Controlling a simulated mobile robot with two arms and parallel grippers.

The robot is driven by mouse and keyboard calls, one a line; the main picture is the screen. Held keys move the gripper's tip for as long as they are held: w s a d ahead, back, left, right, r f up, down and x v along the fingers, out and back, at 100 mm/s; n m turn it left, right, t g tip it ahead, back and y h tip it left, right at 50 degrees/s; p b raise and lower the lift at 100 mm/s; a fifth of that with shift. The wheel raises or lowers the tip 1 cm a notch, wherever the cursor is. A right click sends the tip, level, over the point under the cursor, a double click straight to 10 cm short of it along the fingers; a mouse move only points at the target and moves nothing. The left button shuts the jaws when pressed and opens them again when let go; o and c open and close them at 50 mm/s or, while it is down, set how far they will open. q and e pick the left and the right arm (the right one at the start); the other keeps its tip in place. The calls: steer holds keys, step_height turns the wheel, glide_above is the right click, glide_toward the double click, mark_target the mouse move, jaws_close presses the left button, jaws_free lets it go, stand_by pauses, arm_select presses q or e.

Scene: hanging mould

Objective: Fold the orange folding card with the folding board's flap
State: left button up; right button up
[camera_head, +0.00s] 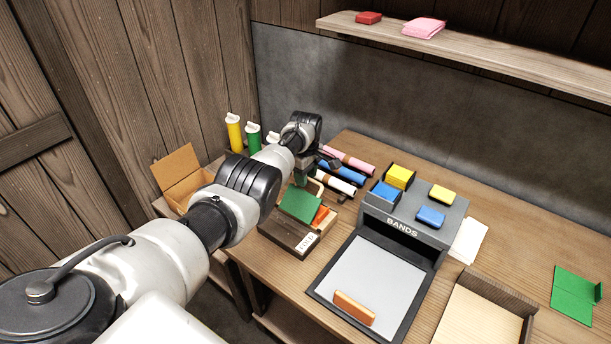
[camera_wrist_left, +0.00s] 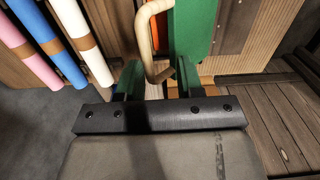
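The folding board (camera_head: 285,236), marked "FOLD", is a dark wooden block on the table. Its green flap (camera_head: 299,205) stands tilted and also fills the top of the left wrist view (camera_wrist_left: 196,28). A pale wooden loop handle (camera_wrist_left: 146,36) is beside the flap. The orange folding card (camera_head: 322,216) shows only partly, behind the flap's right side; the rest is hidden. My left gripper (camera_head: 310,172) is over the board's far side. In the left wrist view its fingers (camera_wrist_left: 159,82) are apart, with the handle's bend between or just beyond them; contact is unclear. My right gripper is out of view.
Pink, blue and white rolls (camera_head: 340,173) lie just behind the board. To the right are the "BANDS" box (camera_head: 402,232) and a grey-topped tray (camera_head: 352,265) bearing an orange block (camera_head: 353,308). An open cardboard box (camera_head: 180,180) is at left. A shelf (camera_head: 480,46) runs above.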

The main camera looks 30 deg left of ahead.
arm_select(q)
steer(key=shift+f, duration=0.1)
stand_by(0.3)
step_height(320, 180, up, 11)
steer(key=p, duration=0.1)
steer(key=shift+p, duration=0.4)
steer(key=shift+f, duration=0.1)
stand_by(0.8)
